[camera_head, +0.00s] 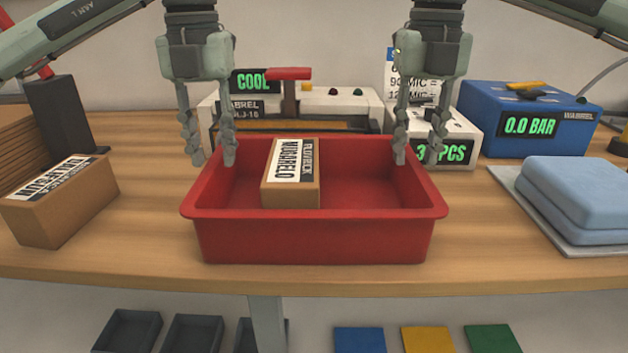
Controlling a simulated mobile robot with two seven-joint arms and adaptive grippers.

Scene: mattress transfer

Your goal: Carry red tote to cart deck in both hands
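The red tote (314,235) stands upright on the wooden bench, near its front edge. A brown box (291,192) with a white label lies inside it, left of the middle. My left gripper (213,160) is at the tote's rear left rim and my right gripper (417,158) at its rear right rim. Both point down with their fingers apart, one finger inward over the tote and one outward. I cannot tell whether any finger touches the rim. No cart deck is recognisable in this view.
On the wooden bench (130,255) a labelled brown box (60,203) stands at the left and blue folded pads (580,195) lie on a tray at the right. A sealer machine (340,105), a scale (458,135) and a blue device (530,120) stand behind. Several bins sit below.

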